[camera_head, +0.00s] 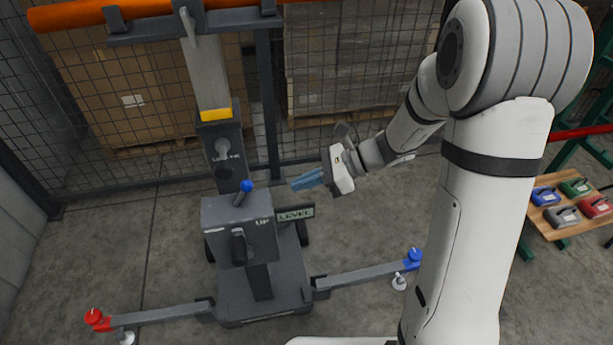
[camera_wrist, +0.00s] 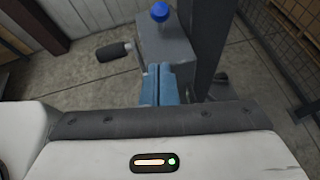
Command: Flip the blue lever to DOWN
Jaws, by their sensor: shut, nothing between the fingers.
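The blue lever is a short dark stick with a round blue knob (camera_head: 246,185). It rises from the top of a grey control box (camera_head: 222,219) in the head view, with the word UP printed on the box to its right. In the wrist view the blue lever knob (camera_wrist: 160,12) shows at the top middle, above the grey box (camera_wrist: 168,50). My gripper (camera_head: 294,184) has blue fingers, is shut and empty, and points left toward the knob with a gap between. The shut fingers (camera_wrist: 161,68) also show in the wrist view, below the knob. Any DOWN label is not readable.
A crank handle (camera_head: 239,246) sticks out from the box front. A LEVEL sign (camera_head: 295,213) stands right of the box. Low legs end in a red knob (camera_head: 97,319) and a blue knob (camera_head: 413,257). A mesh fence (camera_head: 340,60) stands behind; coloured cases (camera_head: 575,187) lie on a table at right.

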